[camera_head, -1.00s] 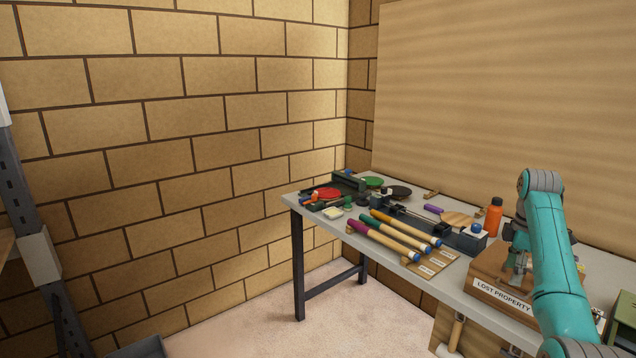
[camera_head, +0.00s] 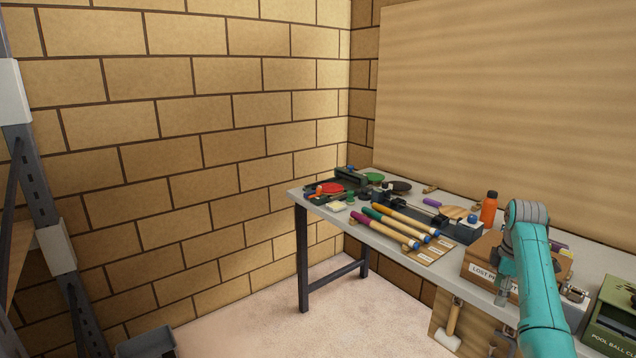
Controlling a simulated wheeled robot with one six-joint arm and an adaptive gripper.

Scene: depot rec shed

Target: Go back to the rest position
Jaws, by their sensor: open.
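My teal arm reaches up at the lower right and bends over at a grey joint. My gripper (camera_head: 502,292) hangs below that joint, small and partly hidden by the arm. It is open, and I see nothing held in it. It is in front of the wooden lost property box (camera_head: 481,270), over the front edge of the table (camera_head: 400,236). The box's label is partly covered by my arm.
Several colored-handled cues (camera_head: 398,222), an orange bottle (camera_head: 489,208), a red paddle (camera_head: 330,188) and a green box (camera_head: 612,318) are on the table. A mallet (camera_head: 452,325) hangs below the front edge. A metal shelf (camera_head: 40,200) stands at left.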

